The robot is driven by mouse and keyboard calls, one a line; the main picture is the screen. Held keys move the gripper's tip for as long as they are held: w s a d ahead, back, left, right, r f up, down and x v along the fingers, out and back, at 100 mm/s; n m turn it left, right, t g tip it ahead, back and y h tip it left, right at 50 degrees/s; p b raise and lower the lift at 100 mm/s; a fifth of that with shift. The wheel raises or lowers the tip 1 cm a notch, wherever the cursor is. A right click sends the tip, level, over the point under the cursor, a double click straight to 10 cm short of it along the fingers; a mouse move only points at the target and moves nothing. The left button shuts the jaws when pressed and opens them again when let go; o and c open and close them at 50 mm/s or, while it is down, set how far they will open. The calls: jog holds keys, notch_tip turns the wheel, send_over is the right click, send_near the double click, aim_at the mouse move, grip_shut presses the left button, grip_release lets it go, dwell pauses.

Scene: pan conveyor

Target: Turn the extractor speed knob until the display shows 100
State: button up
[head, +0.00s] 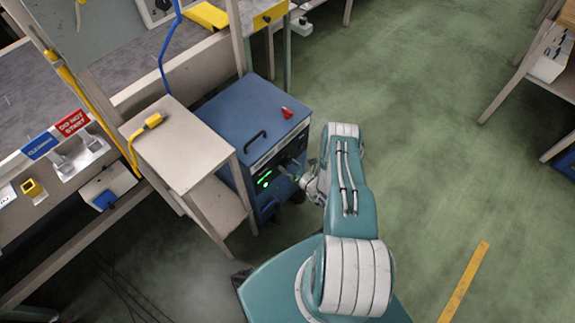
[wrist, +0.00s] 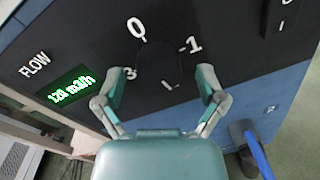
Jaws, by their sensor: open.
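The extractor is a blue cabinet (head: 240,110) with a black front panel. In the wrist view the dark round knob (wrist: 157,68) sits on that panel, ringed by white marks with 0, 1 and 3 legible. The green display (wrist: 72,88) is left of it beside the word FLOW. It reads about 120 m3/h; the last digit is blurred. The display also glows in the head view (head: 264,179). My gripper (wrist: 160,80) is open, with one finger to each side of the knob. I cannot tell whether the fingers touch it. In the head view my gripper (head: 298,174) is at the panel.
A small side table (head: 175,135) with a yellow tool (head: 147,127) stands left of the cabinet. A red object (head: 287,113) lies on the cabinet top. A blue cable (wrist: 258,150) plugs in at lower right. Green floor (head: 415,120) is open to the right.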

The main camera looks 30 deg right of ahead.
jog(key=shift+s, duration=0.1)
jog(key=v, duration=1.1)
jog(key=shift+s+d, duration=0.15)
jog(key=shift+s, duration=0.2)
